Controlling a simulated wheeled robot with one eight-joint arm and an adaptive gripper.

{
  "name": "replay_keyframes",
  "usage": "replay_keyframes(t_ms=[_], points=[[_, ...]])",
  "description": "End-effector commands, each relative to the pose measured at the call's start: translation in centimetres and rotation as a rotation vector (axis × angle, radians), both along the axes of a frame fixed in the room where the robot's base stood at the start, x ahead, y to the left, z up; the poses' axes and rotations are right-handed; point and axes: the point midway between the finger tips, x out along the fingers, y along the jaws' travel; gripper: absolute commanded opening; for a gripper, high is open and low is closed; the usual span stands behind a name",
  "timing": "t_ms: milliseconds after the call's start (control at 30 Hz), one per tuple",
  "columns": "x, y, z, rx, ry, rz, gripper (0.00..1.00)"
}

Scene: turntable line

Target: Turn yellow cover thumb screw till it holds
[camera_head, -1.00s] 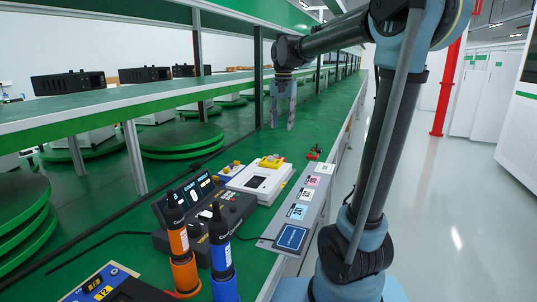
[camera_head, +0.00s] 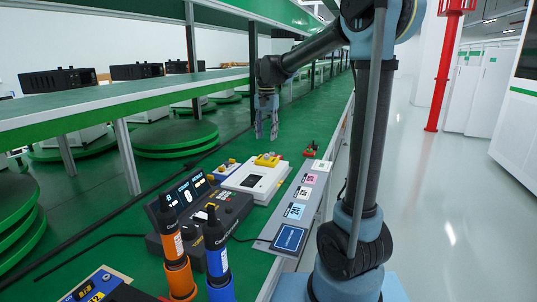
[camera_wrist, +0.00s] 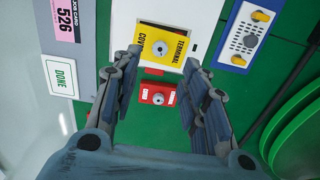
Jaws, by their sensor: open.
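The yellow cover (camera_head: 268,160), marked "TERMINAL COVER" in the wrist view (camera_wrist: 178,48), lies on the far end of a white device (camera_head: 254,181). A round metal thumb screw (camera_wrist: 161,52) sits at the cover's middle. My gripper (camera_head: 266,134) hangs above the bench, fingers down, just beyond the cover. In the wrist view my gripper (camera_wrist: 160,85) is open and empty. Its fingers frame a red block (camera_wrist: 157,94) with a round metal knob, and the yellow cover shows beyond the fingertips. No finger touches the screw.
A strip of cards (camera_head: 299,205) runs along the bench's right edge. A blue-grey plate with yellow knobs (camera_wrist: 246,35) lies beside the device. A black console (camera_head: 228,212) and orange and blue screwdrivers (camera_head: 175,247) (camera_head: 217,258) stand nearer.

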Motion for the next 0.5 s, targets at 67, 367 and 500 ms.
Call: replay_keyframes(t_ms=[67,367,500], points=[[0.0,0.0,-1.4,0.0,0.0,0.0,0.41],[0.0,0.0,-6.2,0.0,0.0,0.0,0.41],[0.0,0.0,-7.7,0.0,0.0,0.0,0.41]])
